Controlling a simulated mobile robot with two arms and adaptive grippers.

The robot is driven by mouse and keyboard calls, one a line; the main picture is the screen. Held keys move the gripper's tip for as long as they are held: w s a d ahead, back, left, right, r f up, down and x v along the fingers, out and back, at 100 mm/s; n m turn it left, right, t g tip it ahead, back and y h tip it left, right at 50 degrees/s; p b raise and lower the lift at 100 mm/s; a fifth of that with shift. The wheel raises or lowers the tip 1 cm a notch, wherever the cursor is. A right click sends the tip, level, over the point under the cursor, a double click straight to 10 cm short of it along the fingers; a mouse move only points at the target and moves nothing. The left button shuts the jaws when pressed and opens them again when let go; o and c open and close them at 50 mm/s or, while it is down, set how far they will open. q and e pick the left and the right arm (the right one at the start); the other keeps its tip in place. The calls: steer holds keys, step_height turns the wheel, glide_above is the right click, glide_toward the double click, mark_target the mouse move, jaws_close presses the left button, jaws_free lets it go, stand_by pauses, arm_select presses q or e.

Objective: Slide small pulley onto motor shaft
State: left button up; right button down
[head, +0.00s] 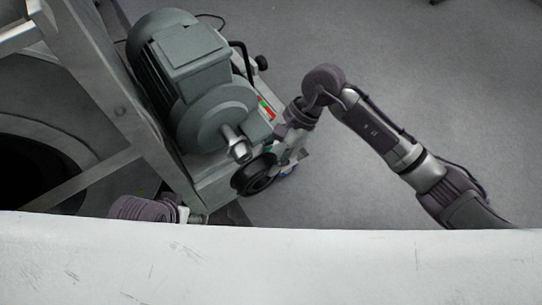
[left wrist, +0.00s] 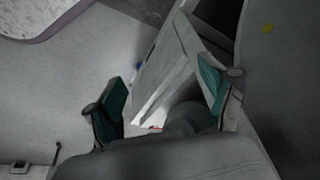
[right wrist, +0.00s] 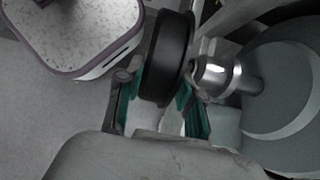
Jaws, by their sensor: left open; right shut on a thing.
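The grey motor (head: 195,90) stands on a base with its bare metal shaft (head: 238,148) pointing toward me. The small black pulley (head: 254,176) is just below and right of the shaft end. My right gripper (right wrist: 160,105) is shut on the pulley, with teal pads on either side of its rim. In the right wrist view the pulley (right wrist: 168,60) is beside the shaft (right wrist: 218,76), not around it; I cannot tell whether they touch. My left gripper (left wrist: 163,98) is open and empty. In the head view only part of it (head: 192,214) shows, low beside the frame.
A grey metal frame (head: 115,105) and a large dark round drum (head: 40,165) are left of the motor. A red and green control (head: 266,106) is on the motor's right side. A pale scratched surface (head: 280,262) fills the front.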

arm_select(q)
steer(key=shift+f, duration=0.1)
arm_select(e)
steer(key=shift+w+a+b, duration=0.3)
steer(key=shift+w+b, duration=0.05)
steer(key=shift+w, duration=0.05)
arm_select(q)
steer(key=w+t, duration=0.1)
steer(key=w, duration=0.1)
steer(key=w+d+t, duration=0.1)
steer(key=w+t+b, duration=0.1)
steer(key=w, duration=0.1)
steer(key=shift+w+d+r+h, duration=0.3)
steer(key=shift+r+h, duration=0.1)
arm_select(e)
steer(key=shift+w+a, duration=0.5)
steer(key=shift+w, duration=0.15)
